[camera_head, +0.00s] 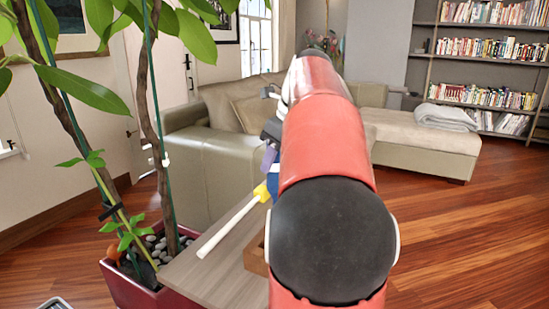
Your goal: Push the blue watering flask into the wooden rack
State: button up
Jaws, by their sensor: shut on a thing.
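The blue watering flask (273,184) shows as a small blue patch just left of my red arm, with a yellow part and a long white spout beside it that slants down to the left. My gripper (269,160) is directly above it and is shut on it; the arm hides most of both. The wooden rack (256,256) is a brown wooden piece on the table (225,272), partly hidden behind my arm. The flask is above the tabletop, up and to the right of the spout's tip. I cannot tell whether the flask touches the rack.
A potted plant (125,280) with tall stems and pebbles stands at the left, against the table. A beige sofa (200,160) is behind the table. Bookshelves (490,75) stand at the back right. The wooden floor (480,240) at the right is clear.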

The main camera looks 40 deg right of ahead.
jog(key=shift+f, duration=0.2)
jog(key=shift+f+b, duration=1.8)
jog(key=shift+f, duration=0.85)
jog(key=o, duration=1.1)
jog(key=o, duration=0.4)
jog(key=p+v, duration=0.3)
jog(key=shift+w+r, duration=0.15)
jog(key=shift+r, duration=0.15)
jog(key=shift+p+v, duration=0.4)
jog(key=shift+v, duration=2.3)
